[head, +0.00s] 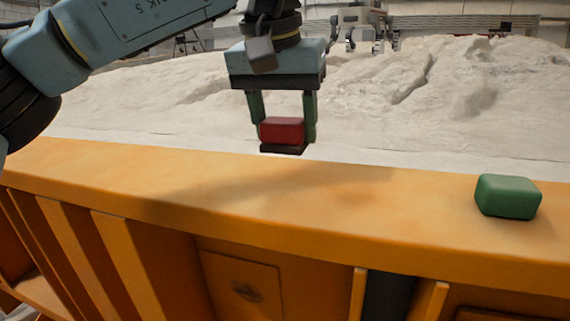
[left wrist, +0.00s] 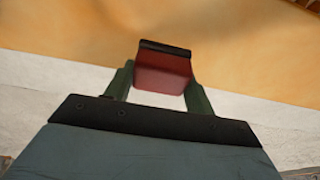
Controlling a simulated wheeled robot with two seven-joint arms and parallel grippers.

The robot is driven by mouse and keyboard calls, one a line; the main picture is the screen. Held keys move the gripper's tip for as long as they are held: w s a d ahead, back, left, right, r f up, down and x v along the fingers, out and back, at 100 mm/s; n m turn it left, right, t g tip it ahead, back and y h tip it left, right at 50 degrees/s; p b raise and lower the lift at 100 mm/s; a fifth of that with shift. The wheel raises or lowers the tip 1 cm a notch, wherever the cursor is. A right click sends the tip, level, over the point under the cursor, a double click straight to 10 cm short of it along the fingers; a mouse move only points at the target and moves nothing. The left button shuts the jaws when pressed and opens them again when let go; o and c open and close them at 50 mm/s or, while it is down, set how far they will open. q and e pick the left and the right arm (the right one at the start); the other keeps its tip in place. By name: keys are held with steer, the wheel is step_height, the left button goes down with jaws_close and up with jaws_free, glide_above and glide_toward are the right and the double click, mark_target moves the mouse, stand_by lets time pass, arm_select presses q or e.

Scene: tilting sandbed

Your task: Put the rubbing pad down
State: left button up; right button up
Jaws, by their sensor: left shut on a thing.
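The rubbing pad is a red block (head: 282,131) with a dark flat layer along its underside. My left gripper (head: 283,126) is shut on it, one green finger on each side. In the head view the pad hangs just behind the far edge of the orange rim, in front of the pale sand, and appears clear of both. In the left wrist view the red pad (left wrist: 163,72) sits between the fingers, its dark layer facing away from the gripper, with the orange surface beyond. My right gripper is not in view.
A green rounded block (head: 508,196) rests on the orange rim (head: 330,205) at the right. The rim's middle and left are bare. Pale sand (head: 420,95) lies heaped behind it. A white machine (head: 358,25) stands at the back.

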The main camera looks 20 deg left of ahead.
mark_target(283, 143)
arm_select(q)
steer(key=shift+s+f, duration=0.1)
steer(key=shift+f, duration=0.3)
step_height(283, 143, down, 4)
steer(key=shift+p, duration=0.5)
steer(key=shift+f, duration=0.1)
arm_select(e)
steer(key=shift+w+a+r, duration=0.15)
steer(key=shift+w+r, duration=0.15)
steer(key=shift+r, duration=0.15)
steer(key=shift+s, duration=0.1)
arm_select(q)
steer(key=shift+f, duration=0.1)
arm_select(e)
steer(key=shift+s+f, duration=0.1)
arm_select(q)
steer(key=shift+f, duration=0.15)
steer(key=o, duration=1.3)
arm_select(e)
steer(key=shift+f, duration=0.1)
